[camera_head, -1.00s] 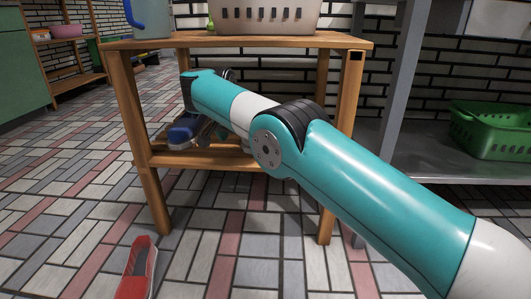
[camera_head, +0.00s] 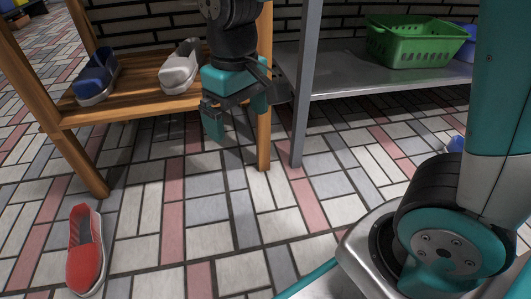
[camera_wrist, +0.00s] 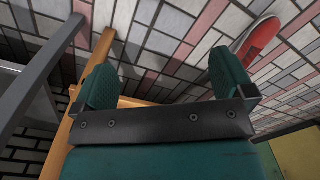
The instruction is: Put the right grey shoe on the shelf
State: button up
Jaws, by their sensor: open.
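One light grey shoe (camera_head: 180,68) sits on the lower wooden shelf (camera_head: 142,88), beside a blue shoe (camera_head: 96,78) to its left. I cannot tell whether it is a left or a right shoe. My gripper (camera_head: 236,116) points down in front of the shelf's right end, near the right front leg, to the right of the grey shoe and apart from it. Its fingers are spread and empty. In the wrist view, my gripper (camera_wrist: 164,82) has only shelf wood and floor tiles between its fingers. No second grey shoe shows.
A red shoe (camera_head: 85,252) lies on the floor at the front left; it also shows in the wrist view (camera_wrist: 258,38). A metal rack (camera_head: 345,75) holds a green basket (camera_head: 405,42). A small blue object (camera_head: 455,144) lies on the floor at right. The middle floor is clear.

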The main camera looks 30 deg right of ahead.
jog(key=s+a+r+n+y, duration=0.1)
jog(key=s+y, duration=0.1)
jog(key=s, duration=0.5)
jog(key=s+a+r+n+y, duration=0.2)
jog(key=s, duration=0.5)
jog(key=shift+n, duration=0.3)
